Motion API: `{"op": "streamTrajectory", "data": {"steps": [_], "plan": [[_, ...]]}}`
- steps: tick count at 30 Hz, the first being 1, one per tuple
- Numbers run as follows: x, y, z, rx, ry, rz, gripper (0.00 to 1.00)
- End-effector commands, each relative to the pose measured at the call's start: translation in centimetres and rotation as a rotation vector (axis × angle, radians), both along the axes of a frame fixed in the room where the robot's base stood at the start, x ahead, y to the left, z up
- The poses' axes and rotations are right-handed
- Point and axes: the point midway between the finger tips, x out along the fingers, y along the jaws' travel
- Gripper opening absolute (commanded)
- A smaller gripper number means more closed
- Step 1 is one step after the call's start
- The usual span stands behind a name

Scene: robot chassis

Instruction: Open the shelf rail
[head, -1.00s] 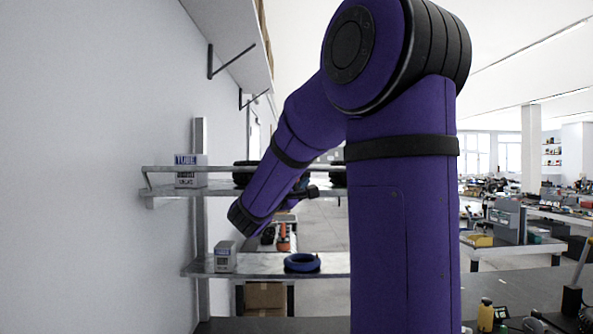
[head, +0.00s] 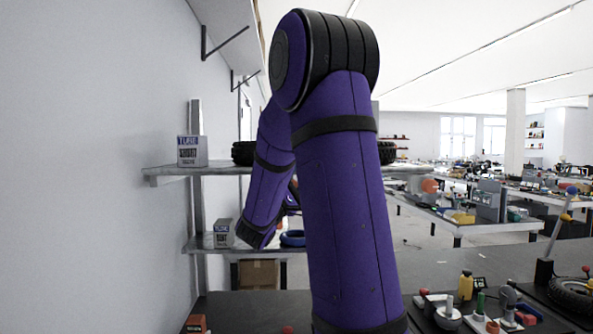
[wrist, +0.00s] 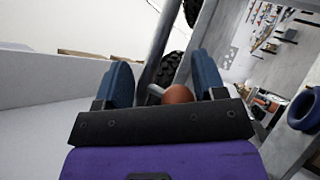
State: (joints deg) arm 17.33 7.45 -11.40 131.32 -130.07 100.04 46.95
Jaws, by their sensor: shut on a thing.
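My gripper (wrist: 163,75) shows in the wrist view with its two blue fingers on either side of a grey bar, which looks like the shelf rail (wrist: 160,42). A reddish-brown knob (wrist: 178,95) with a short grey stem sits between the fingers, close to the right one. The exact contact is partly hidden by the gripper body. In the head view, my arm covers the middle of the upper shelf (head: 166,173), and my gripper is mostly hidden behind it. No raised rail shows along the visible left part of that shelf.
A white labelled box (head: 192,152) and black tyres (head: 243,153) stand on the upper shelf. A small box (head: 223,233) and a blue ring (head: 292,239) are on the lower shelf. A dark workbench (head: 250,308) with tools lies below; the wall is close at left.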

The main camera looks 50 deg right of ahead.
Motion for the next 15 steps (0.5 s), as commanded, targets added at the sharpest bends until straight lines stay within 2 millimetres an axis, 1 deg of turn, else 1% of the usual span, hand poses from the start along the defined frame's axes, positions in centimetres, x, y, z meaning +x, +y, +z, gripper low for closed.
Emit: {"op": "streamTrajectory", "data": {"steps": [1,8,15], "plan": [[0.8,-0.3,-0.8,-0.019,-0.006,0.010,0.22],[1.4,-0.6,-1.7,-0.149,-0.117,0.016,0.27],[1.6,-0.9,-2.4,-0.229,-0.188,0.017,0.27]]}}
